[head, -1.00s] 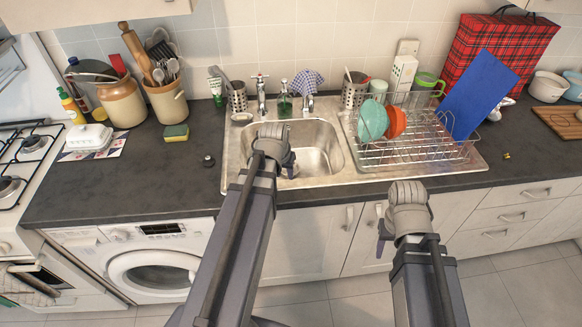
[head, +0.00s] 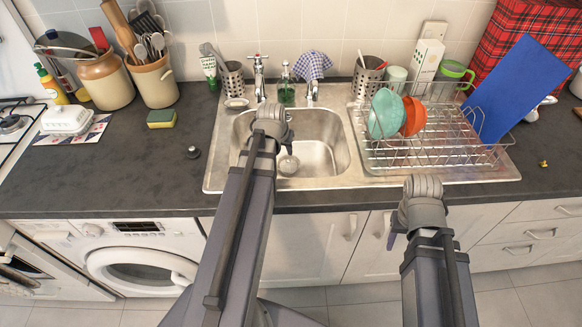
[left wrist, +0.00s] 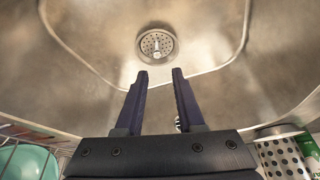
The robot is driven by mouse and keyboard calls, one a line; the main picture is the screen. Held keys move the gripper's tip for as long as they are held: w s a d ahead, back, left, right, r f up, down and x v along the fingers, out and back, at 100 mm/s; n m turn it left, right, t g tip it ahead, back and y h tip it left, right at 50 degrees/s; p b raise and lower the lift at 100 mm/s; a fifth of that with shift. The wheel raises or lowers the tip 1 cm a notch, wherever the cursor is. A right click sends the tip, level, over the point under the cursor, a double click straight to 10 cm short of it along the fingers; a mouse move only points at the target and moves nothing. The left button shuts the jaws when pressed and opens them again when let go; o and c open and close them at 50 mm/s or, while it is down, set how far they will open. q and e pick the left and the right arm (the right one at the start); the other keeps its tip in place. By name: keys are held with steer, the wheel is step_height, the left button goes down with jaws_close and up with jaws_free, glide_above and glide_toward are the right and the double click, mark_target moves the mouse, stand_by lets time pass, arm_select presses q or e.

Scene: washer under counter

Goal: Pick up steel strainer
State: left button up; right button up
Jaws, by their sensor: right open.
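The steel strainer (head: 288,165) is a small round piece at the bottom of the sink (head: 330,165), partly hidden behind my left arm in the head view. In the left wrist view the strainer (left wrist: 157,45) is a perforated disc with a small central knob. My left gripper (head: 272,122) is over the sink. In the left wrist view its two dark fingers (left wrist: 160,72) are apart, empty, and point toward the strainer without visibly touching it. My right gripper (head: 424,188) is in front of the counter's front edge, right of the sink; its fingertips are hard to see.
A wire dish rack (head: 425,145) with bowls (head: 385,113) and a blue board (head: 510,90) stands right of the sink. Taps (head: 258,75), a soap bottle (head: 286,88) and perforated holders (head: 366,77) line the back. A sponge (head: 162,118) and dark knob (head: 193,152) lie left.

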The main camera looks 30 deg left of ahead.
mark_target(288, 161)
arm_select(q)
steer(key=shift+b+x, duration=0.45)
steer(key=shift+x, duration=0.45)
steer(key=b+x, duration=0.7)
steer(key=x, duration=0.1)
steer(key=shift+d, duration=0.25)
steer(key=shift+r, duration=0.15)
steer(key=shift+c, duration=0.3)
jaws_close()
